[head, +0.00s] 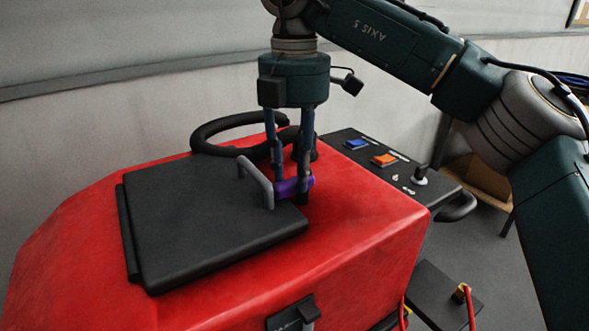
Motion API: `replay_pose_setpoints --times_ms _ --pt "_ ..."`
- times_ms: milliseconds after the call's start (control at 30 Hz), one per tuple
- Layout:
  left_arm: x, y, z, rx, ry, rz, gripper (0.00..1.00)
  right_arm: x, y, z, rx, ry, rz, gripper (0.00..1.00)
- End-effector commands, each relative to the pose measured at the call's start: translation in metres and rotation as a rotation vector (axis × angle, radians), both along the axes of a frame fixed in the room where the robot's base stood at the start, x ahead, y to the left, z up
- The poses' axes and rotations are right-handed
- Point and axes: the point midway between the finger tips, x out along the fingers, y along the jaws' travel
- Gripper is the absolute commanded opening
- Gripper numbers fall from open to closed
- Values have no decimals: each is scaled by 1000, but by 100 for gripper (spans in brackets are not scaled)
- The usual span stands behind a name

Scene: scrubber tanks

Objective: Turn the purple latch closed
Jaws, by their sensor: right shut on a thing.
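The purple latch (290,187) is a short bar on top of the red scrubber tank (355,235), at the right edge of the black lid (205,225). The lid lies flat on the tank. A grey handle (262,184) stands up from the lid just left of the latch. My right gripper (292,190) points down from above, its fingers shut on the purple latch. The fingers hide part of the latch. My left gripper is not in view.
A black hose (225,127) curves behind the lid, close to the gripper. A black control panel with blue (356,144) and orange (384,160) buttons and a knob (419,176) is at the right. A grey wall (110,115) stands behind.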

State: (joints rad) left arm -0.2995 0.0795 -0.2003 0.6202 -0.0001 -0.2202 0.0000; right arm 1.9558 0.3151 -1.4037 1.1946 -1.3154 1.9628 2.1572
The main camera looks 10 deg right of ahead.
Motion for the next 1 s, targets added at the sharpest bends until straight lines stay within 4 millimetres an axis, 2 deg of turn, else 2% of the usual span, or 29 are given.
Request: replay_pose_setpoints --times_ms 267,300,367,400,767,867,1000 --pt "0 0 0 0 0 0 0 1 -1 2 1 -6 -6 1" --pt "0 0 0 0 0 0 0 1 -1 2 1 -6 -6 33" --pt "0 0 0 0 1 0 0 1 -1 2 1 -5 -6 45" --pt "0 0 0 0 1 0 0 1 -1 2 1 -5 -5 47" --pt "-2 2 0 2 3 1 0 1 0 6 1 -3 -2 47" --pt "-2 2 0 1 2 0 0 1 1 19 2 -5 -3 47" --pt "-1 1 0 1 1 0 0 1 0 51 1 -9 -6 47"
